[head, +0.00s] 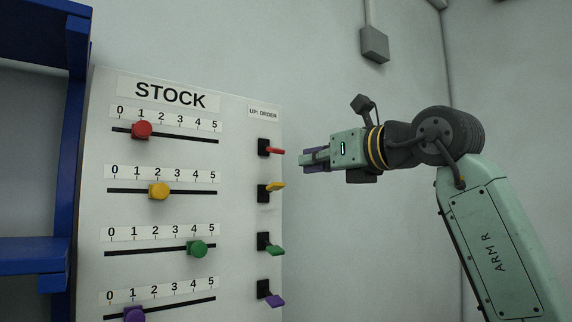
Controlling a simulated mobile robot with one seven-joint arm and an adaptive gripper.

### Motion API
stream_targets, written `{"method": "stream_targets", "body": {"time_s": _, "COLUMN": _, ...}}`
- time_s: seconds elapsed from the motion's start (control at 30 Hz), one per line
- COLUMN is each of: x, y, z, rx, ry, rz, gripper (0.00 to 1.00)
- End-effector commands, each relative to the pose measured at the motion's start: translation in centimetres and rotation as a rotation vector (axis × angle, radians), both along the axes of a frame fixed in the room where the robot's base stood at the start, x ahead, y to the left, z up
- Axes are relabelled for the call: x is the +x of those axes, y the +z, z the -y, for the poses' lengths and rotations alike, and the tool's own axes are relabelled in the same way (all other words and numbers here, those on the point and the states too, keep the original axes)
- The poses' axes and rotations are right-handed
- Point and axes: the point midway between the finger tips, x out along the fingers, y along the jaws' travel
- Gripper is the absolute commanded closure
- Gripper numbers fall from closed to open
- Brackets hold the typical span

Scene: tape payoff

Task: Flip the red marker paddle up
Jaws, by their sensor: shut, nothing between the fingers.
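The red marker paddle (276,151) sticks out of a black slot plate at the top of the column on the right side of the STOCK board (240,220). It shows nearly edge-on, and its tip slopes slightly down to the right. My gripper (303,159) is shut and empty. It points left, just right of the red paddle's tip and slightly lower in the picture. A small gap shows between them; depth is hard to tell from this one view.
Below are a yellow paddle (276,186) tilted slightly up, and a green paddle (274,250) and a purple paddle (275,301) sloping down. Slider knobs, such as the red knob (141,130), protrude at left. A blue rack (72,150) stands far left.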

Motion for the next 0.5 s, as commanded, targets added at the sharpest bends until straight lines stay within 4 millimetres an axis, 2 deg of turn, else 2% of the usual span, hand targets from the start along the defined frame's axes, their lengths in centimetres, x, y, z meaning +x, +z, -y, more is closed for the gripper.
{"method": "stream_targets", "body": {"time_s": 0.17, "x": 1.7, "y": 0.3, "z": -1.4, "rx": 0.000, "ry": 0.005, "rz": -0.001, "gripper": 1.00}}
{"method": "stream_targets", "body": {"time_s": 0.5, "x": 6.5, "y": 0.2, "z": -4.9, "rx": 0.002, "ry": 0.005, "rz": -0.001, "gripper": 1.00}}
